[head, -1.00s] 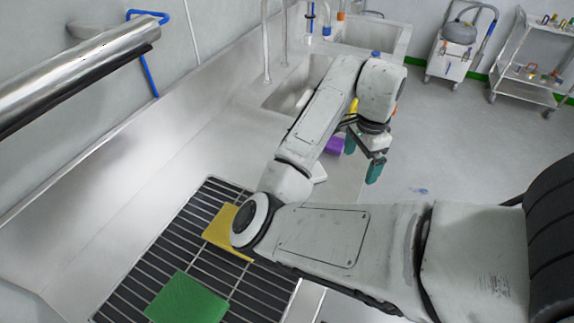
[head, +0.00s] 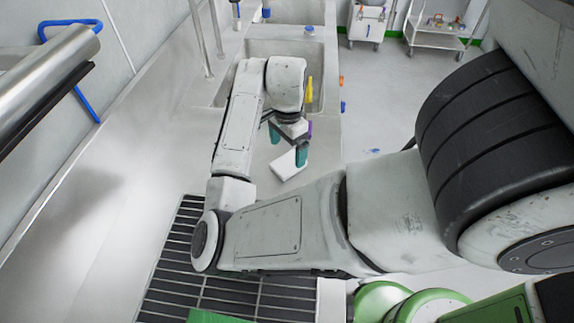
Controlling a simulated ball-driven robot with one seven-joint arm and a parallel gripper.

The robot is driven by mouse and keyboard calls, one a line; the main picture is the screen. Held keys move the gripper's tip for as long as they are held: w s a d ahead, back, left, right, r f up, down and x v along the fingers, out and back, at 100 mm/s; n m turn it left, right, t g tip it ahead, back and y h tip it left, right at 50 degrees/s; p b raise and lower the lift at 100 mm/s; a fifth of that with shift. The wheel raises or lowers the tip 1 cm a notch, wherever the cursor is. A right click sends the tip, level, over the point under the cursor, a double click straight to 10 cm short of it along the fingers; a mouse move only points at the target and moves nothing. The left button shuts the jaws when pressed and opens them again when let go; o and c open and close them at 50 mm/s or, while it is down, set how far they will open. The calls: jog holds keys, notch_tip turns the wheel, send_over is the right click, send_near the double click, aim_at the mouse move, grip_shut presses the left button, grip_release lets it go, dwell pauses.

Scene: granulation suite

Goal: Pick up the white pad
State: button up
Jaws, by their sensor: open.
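The white pad (head: 288,165) lies on the steel counter, just in front of my gripper in the picture. It is a pale, flat block set at an angle. My gripper (head: 287,148) has teal fingertips, spread apart and empty, with the right one seen close to the pad's upper edge. I cannot tell how high the fingers are above the counter or whether they touch the pad. My arm stretches across the counter.
A steel sink (head: 318,75) lies beyond the gripper, with a yellow item (head: 310,89) near its edge. A purple item (head: 309,128) is partly hidden behind the gripper. A black slatted rack (head: 172,262) holds a green pad (head: 212,316). Carts stand on the far floor.

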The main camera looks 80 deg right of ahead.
aim_at(289, 163)
jog(key=shift+s+a+f+p, duration=0.15)
jog(key=shift+f+p, duration=0.15)
jog(key=shift+f, duration=1.05)
jog(key=shift+s+a+f+p, duration=0.15)
jog(key=shift+f+p, duration=0.1)
jog(key=shift+f, duration=1.1)
jog(key=shift+w, duration=0.1)
jog(key=shift+c, duration=0.3)
jog(key=c, duration=1.2)
jog(key=shift+r, duration=0.5)
jog(key=s+d+r, duration=0.1)
jog(key=s+r, duration=0.3)
jog(key=s+d+r, duration=0.2)
jog(key=s+r, duration=0.2)
jog(key=s, duration=0.1)
jog(key=s+d+r, duration=0.1)
jog(key=s+r, duration=0.3)
jog(key=shift+s+d, duration=0.15)
jog(key=shift+d, duration=0.05)
